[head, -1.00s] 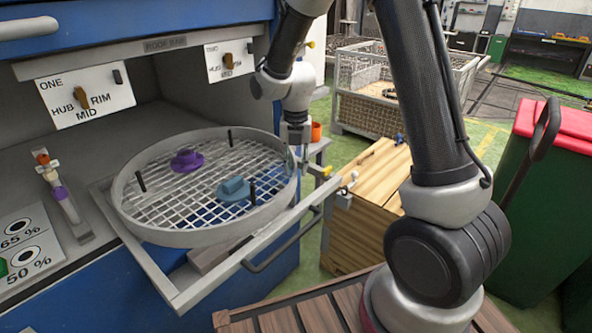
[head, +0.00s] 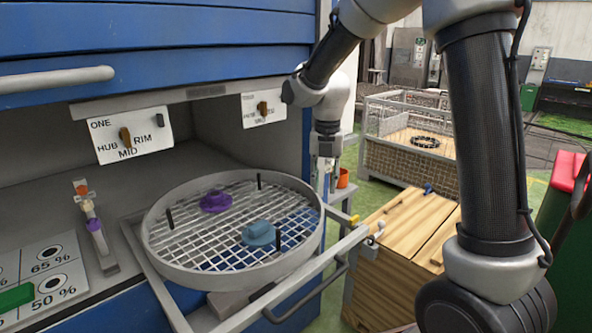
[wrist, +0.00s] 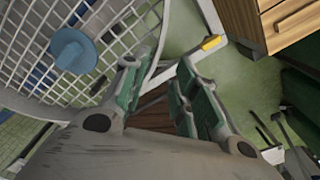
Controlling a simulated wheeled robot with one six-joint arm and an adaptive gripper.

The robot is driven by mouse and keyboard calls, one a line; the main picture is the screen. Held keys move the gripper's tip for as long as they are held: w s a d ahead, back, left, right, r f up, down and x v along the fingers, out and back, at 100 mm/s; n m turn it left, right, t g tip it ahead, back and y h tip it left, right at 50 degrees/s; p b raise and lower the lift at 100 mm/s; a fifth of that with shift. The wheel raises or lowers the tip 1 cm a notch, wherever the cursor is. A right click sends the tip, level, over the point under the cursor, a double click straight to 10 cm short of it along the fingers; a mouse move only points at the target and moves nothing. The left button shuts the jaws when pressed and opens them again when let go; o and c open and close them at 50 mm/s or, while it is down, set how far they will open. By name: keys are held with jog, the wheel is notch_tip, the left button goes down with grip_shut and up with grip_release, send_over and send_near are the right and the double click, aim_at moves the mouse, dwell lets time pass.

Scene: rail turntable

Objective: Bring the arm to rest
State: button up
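My gripper (head: 325,178) hangs from my arm just beyond the far right rim of the round grey mesh turntable (head: 165,262). In the wrist view, the two green-padded fingers of my gripper (wrist: 160,82) stand apart with nothing between them. The turntable's mesh and a blue knobbed piece (wrist: 72,50) lie left of the fingers there. In the head view, this blue piece (head: 258,234) and a purple one (head: 216,201) sit on the mesh, clear of my gripper.
The turntable rests on a pulled-out metal frame with a bar handle (head: 308,292). Wooden crate (head: 402,235) and wire cage (head: 408,158) stand to the right. Cards with dials (head: 130,134) hang above the bench. An orange cup (head: 343,177) is close to my gripper.

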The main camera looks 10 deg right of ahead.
jog(key=s+d+r+m+t, duration=0.1)
jog(key=s+d+r+m, duration=0.2)
jog(key=s+m, duration=0.5)
jog(key=s+d+r+m+t, duration=0.2)
jog(key=s+d+r+m, duration=0.2)
jog(key=s+m, duration=0.5)
jog(key=s+d+r+m+t, duration=0.1)
jog(key=s+d+r+m, duration=0.3)
jog(key=s+m, duration=0.4)
jog(key=d+m, duration=0.1)
jog(key=m, duration=0.5)
jog(key=shift+s+d+m, duration=0.25)
jog(key=shift+d+m, duration=0.05)
jog(key=shift+a, duration=0.1)
